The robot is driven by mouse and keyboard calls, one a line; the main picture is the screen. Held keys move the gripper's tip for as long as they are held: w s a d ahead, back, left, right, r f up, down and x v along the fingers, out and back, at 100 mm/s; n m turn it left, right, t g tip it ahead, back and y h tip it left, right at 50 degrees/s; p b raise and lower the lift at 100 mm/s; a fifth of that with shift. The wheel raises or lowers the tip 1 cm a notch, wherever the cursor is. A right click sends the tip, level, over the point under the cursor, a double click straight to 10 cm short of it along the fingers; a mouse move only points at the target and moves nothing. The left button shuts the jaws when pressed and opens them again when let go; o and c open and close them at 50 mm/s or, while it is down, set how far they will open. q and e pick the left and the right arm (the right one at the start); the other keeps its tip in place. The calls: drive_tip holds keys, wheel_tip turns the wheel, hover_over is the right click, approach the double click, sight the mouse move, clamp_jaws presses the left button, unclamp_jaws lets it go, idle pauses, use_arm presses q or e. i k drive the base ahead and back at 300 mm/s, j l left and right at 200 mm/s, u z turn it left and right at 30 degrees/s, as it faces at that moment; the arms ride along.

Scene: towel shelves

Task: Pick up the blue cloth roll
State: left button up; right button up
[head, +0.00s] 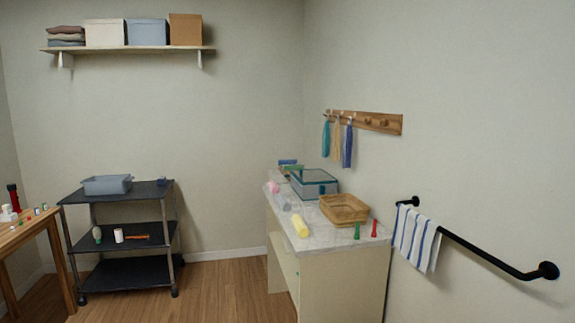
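No gripper or arm of mine shows in the head view. I cannot clearly make out a blue cloth roll. A small blue item (288,162) lies at the far end of the white-topped counter (326,232), by something green; its shape is too small to tell. Another small dark blue item (162,182) sits on the top shelf of the black cart (110,194). On the counter's left side lie a yellow roll (300,225), a pale greyish roll (283,202) and a pink item (272,187).
The counter also holds a teal-rimmed clear box (313,183), a wicker basket (344,209), and small green (357,231) and red (374,228) items. A striped towel (416,239) hangs on a black rail (490,257). A wooden table (22,233) stands left. The middle floor is clear.

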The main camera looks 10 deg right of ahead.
sight(292, 161)
drive_tip(key=u, duration=0.9)
drive_tip(key=i+j+u, duration=0.1)
drive_tip(key=j, duration=0.3)
drive_tip(key=i+j+u, duration=0.1)
drive_tip(key=j, duration=0.25)
drive_tip(key=i+j, duration=0.25)
drive_tip(key=j, duration=0.15)
drive_tip(key=i+j, duration=0.2)
drive_tip(key=j, duration=0.25)
drive_tip(key=i+j+z, duration=0.1)
drive_tip(key=i+z, duration=0.25)
drive_tip(key=i, duration=0.15)
drive_tip(key=i+j+z, duration=0.25)
drive_tip(key=i+z, duration=0.3)
drive_tip(key=i, duration=0.75)
drive_tip(key=i+z, duration=0.1)
drive_tip(key=i, duration=0.8)
drive_tip(key=i+j+z, duration=0.15)
drive_tip(key=i, duration=0.75)
drive_tip(key=i+l+z, duration=0.1)
drive_tip(key=i+z, duration=0.15)
drive_tip(key=i, duration=0.35)
drive_tip(key=i+z, duration=0.3)
drive_tip(key=i, duration=0.3)
